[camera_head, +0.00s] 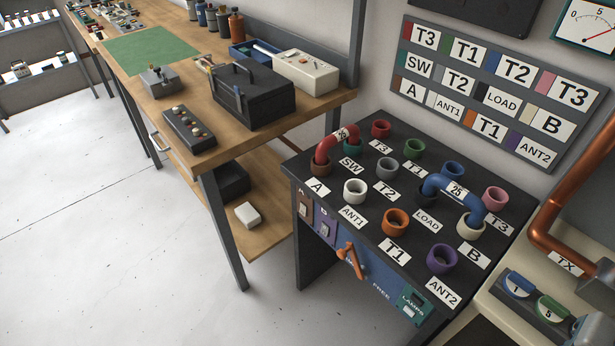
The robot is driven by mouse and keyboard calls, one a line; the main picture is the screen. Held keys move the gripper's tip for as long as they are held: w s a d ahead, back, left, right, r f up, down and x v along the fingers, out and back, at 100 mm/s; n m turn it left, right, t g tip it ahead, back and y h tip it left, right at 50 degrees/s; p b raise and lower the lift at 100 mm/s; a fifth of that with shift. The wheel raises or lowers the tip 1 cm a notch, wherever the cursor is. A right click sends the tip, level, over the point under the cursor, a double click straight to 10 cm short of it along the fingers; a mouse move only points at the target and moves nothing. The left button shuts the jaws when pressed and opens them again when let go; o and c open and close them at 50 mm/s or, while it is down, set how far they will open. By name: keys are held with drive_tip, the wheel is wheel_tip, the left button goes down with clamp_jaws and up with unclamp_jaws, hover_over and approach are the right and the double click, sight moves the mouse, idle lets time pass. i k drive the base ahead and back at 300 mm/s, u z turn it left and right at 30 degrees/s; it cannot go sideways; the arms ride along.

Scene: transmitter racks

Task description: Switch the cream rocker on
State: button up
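No rocker that I can clearly tell is cream shows in the head view. On the front of the black patch rack (345,190), a brown plate (304,207) and a purple plate (325,225) each carry a small pale switch. They are too small to tell whether either is the cream rocker or how it is set. To their right are an orange lever (350,259) on a blue panel and a teal LAMPS plate (414,303). My gripper is not in view.
A red link (340,136) and a blue link (458,186) bridge sockets on the rack top. A copper pipe (555,215) and a console with blue and green knobs (551,308) stand at right. A workbench (215,85) holds toolboxes. The floor at left is clear.

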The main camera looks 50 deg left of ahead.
sight(302, 209)
drive_tip(key=u, duration=0.55)
drive_tip(key=k, duration=0.2)
drive_tip(key=u, duration=1.4)
drive_tip(key=k, duration=0.55)
drive_tip(key=u, duration=0.4)
drive_tip(key=i, duration=1.3)
drive_tip(key=z, duration=0.65)
